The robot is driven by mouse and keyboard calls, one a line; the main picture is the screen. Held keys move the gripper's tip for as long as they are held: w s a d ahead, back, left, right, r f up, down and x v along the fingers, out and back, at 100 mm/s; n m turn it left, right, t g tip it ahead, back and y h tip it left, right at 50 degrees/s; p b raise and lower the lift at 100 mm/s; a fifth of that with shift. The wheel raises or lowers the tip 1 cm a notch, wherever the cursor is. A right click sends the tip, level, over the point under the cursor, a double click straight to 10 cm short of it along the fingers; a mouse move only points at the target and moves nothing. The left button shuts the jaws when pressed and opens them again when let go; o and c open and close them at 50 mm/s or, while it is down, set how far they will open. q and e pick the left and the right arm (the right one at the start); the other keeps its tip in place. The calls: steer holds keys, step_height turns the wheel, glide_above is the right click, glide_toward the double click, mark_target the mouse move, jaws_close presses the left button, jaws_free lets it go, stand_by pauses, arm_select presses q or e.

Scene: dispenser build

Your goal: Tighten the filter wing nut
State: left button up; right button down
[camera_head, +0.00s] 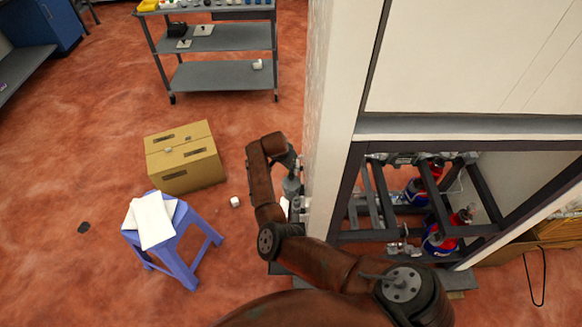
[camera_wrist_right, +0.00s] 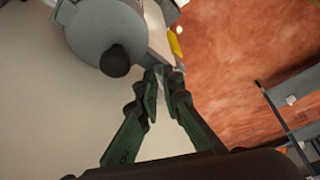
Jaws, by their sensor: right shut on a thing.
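In the right wrist view a grey round filter housing (camera_wrist_right: 90,30) with a dark round knob (camera_wrist_right: 115,61) sits against a pale panel. My right gripper (camera_wrist_right: 163,78) is shut at the housing's lower right edge, on a small part that fits the wing nut. The fingertips mostly hide this part, so its shape and angle are unclear. In the head view my right arm reaches round the left side of the white dispenser cabinet (camera_head: 335,120), and the gripper (camera_head: 294,163) is beside a grey cylinder (camera_head: 291,187). My left gripper is out of view.
The cabinet's open lower bay holds a dark frame and red-and-blue bottles (camera_head: 440,237). A cardboard box (camera_head: 186,165) and a blue stool (camera_head: 177,236) with papers stand to the left. A grey shelf cart (camera_head: 222,75) is behind. A small white object (camera_head: 235,202) lies on the floor.

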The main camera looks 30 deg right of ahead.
steer(key=shift+s+d+m, duration=0.1)
steer(key=shift+d+m, duration=0.15)
steer(key=shift+m, duration=0.05)
steer(key=shift+s+d, duration=0.1)
stand_by(0.9)
steer(key=c, duration=2.1)
jaws_free()
steer(key=shift+a, duration=0.2)
steer(key=shift+a+r, duration=0.1)
steer(key=shift+r, duration=0.05)
steer(key=v, duration=1.1)
steer(key=shift+w+a+r, duration=0.2)
steer(key=shift+w+r, duration=0.05)
steer(key=shift+r, duration=0.05)
steer(key=shift+c, duration=0.4)
